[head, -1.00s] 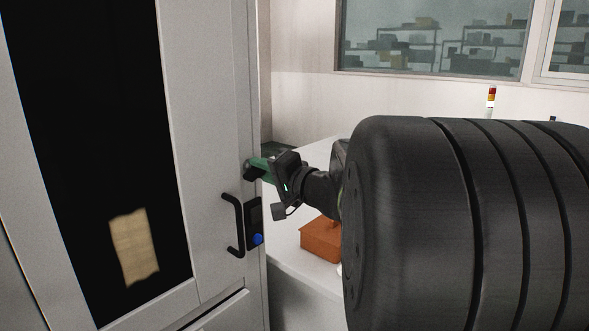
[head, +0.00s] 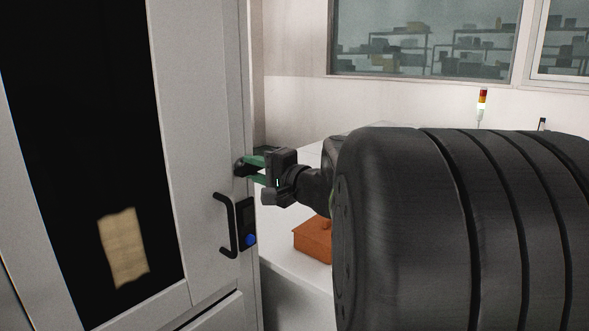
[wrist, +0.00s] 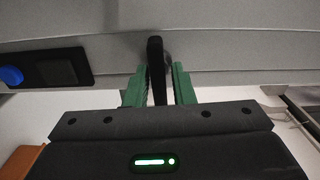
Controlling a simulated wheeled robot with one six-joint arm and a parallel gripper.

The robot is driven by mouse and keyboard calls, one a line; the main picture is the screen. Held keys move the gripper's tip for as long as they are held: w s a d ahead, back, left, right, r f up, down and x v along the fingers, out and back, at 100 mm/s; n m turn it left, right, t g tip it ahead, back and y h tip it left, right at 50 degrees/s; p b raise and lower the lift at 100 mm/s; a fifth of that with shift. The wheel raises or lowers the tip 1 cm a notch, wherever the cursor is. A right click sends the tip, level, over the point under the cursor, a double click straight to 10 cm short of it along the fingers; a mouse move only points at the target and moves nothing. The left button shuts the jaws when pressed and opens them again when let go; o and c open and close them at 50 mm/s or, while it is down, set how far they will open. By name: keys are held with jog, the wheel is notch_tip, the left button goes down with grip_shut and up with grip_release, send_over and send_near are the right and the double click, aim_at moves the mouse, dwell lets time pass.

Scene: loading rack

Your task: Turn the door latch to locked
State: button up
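The black door latch (head: 240,167) sits on the grey door's edge, above the handle. In the wrist view the latch (wrist: 156,68) is a dark upright bar between the two green fingertips. My gripper (head: 257,170) is at the latch, with its two fingers apart, one above the other in the head view. In the wrist view my gripper (wrist: 158,88) straddles the bar, with a narrow gap on the right finger's side; whether the left finger touches it I cannot tell. The latch's base is partly hidden by the fingers.
A black door handle (head: 230,225) and a dark panel with a blue button (head: 250,240) are below the latch. An orange box (head: 313,238) stands on the white table (head: 285,270) behind my arm. A signal light (head: 482,104) stands farther back.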

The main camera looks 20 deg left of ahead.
jog(key=shift+o, duration=0.7)
jog(key=shift+r, duration=0.15)
jog(key=shift+w+a+f, duration=0.1)
jog(key=shift+a+f, duration=0.1)
jog(key=shift+a, duration=0.1)
jog(key=b+v, duration=0.2)
jog(key=v, duration=1.2)
jog(key=shift+a, duration=0.1)
jog(key=shift+p+x, duration=0.95)
jog(key=shift+x, duration=5.8)
